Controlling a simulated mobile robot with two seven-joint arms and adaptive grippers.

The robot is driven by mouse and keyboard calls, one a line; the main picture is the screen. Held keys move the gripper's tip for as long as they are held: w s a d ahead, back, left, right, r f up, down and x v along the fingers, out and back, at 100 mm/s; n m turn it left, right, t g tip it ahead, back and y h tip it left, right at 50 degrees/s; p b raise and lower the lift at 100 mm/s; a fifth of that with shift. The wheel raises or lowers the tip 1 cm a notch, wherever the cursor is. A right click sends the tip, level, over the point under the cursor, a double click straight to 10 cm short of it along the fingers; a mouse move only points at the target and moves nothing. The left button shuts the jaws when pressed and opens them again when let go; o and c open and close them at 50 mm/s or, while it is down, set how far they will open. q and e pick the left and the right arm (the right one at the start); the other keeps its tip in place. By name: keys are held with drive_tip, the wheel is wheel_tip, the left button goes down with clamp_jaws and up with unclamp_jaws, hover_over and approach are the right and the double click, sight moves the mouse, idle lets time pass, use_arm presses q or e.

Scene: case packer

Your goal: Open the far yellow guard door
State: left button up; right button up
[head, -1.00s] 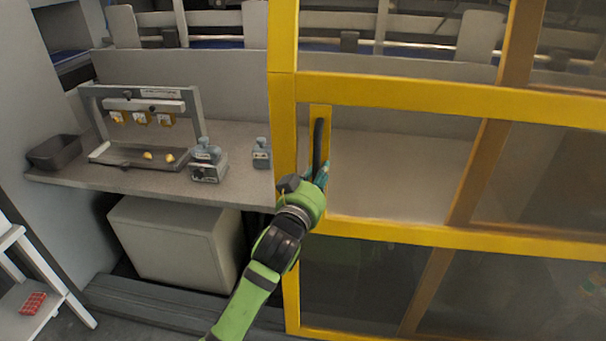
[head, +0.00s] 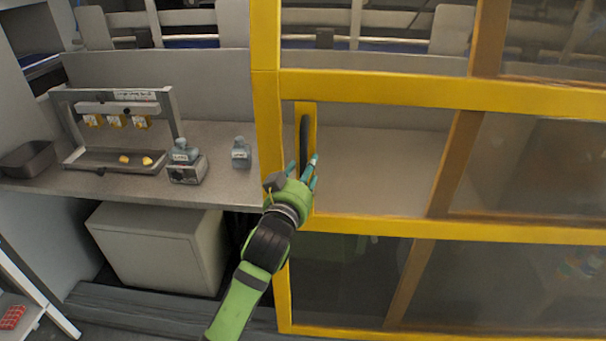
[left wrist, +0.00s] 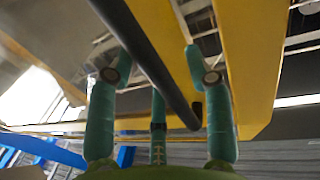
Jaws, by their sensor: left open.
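The yellow guard door (head: 265,140) fills the right of the head view, with clear panels in a yellow frame. Its black bar handle (head: 304,145) stands upright on a yellow plate near the door's left edge. My left gripper (head: 307,172) is at the lower part of the handle. In the left wrist view the dark handle (left wrist: 150,55) runs between the open teal fingers (left wrist: 158,90), which stand on both sides of it and are not closed on it. Contact cannot be told. My right gripper is not in view.
A pale box (head: 150,245) stands beneath. A white stand (head: 30,290) is at the lower left.

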use_arm(q)
drive_tip(key=v, duration=1.2)
